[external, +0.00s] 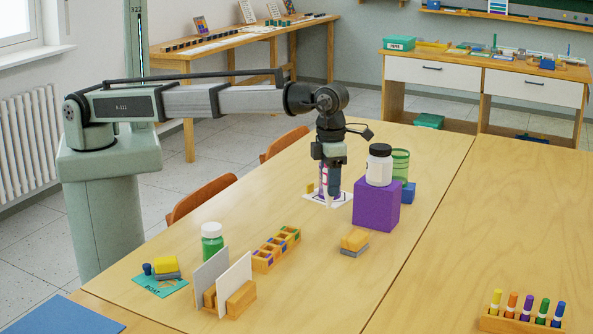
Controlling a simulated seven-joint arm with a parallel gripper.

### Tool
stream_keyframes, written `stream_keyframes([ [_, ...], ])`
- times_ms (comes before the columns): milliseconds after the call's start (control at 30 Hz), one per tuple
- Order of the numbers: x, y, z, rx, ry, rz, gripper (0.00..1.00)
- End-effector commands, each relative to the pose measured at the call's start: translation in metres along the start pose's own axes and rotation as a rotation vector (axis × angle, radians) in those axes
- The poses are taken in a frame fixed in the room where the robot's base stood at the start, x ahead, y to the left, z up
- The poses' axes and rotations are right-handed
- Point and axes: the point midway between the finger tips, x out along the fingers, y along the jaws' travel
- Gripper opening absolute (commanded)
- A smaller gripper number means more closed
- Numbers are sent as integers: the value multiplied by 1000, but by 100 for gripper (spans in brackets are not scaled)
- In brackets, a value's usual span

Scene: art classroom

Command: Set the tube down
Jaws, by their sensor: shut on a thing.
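My gripper (333,182) points straight down over the far middle of the table. It is shut on a slim tube (323,180), pale with purple marks, which shows at the left of the fingers. The fingers hide part of the tube. The tube looks upright, with its lower end at or just above a white card (313,196) with dark markings. I cannot tell whether it touches the card.
Right of my gripper stands a purple block (377,205) with a white, black-lidded jar (379,166) on top. A green cup (400,163) stands behind it. Nearer are an orange-yellow block (355,241), a wooden compartment tray (263,260) and a green jar (212,243).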

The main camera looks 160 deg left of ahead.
Motion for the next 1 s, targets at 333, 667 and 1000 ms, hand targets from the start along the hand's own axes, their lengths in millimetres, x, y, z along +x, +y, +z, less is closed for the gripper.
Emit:
stream_keyframes([
  [333, 1, 84, -7, -32, 1, 1, 5],
  [667, 12, 88, -13, 46, 9, 7, 5],
  [1000, 61, 88, -14, 46, 9, 7, 5],
])
